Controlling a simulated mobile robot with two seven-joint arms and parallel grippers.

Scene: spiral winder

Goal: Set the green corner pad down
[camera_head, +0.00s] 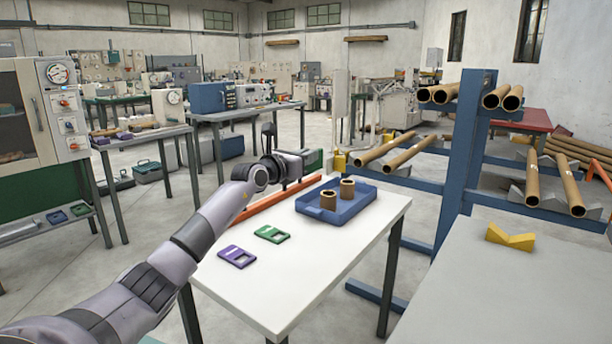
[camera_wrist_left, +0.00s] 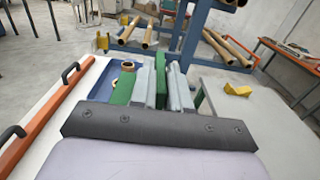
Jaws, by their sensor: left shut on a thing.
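The green corner pad (camera_head: 314,160) is at the tip of my left gripper (camera_head: 297,170) in the head view, above the far end of the white table. In the left wrist view the green pad (camera_wrist_left: 160,80) stands between the two grey fingers of the left gripper (camera_wrist_left: 161,90), which is shut on it. Another green piece (camera_wrist_left: 122,90) shows left of the fingers; I cannot tell whether it belongs to the same pad. The fingers and dark palm hide part of the pad. My right gripper is not in view.
The white table (camera_head: 300,285) holds a blue tray (camera_head: 328,213) with two short brown tubes (camera_head: 347,188), an orange bar (camera_head: 270,201), and flat green (camera_head: 272,234) and purple (camera_head: 237,256) pieces. A blue rack (camera_head: 464,165) with tubes stands right. The table's front is clear.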

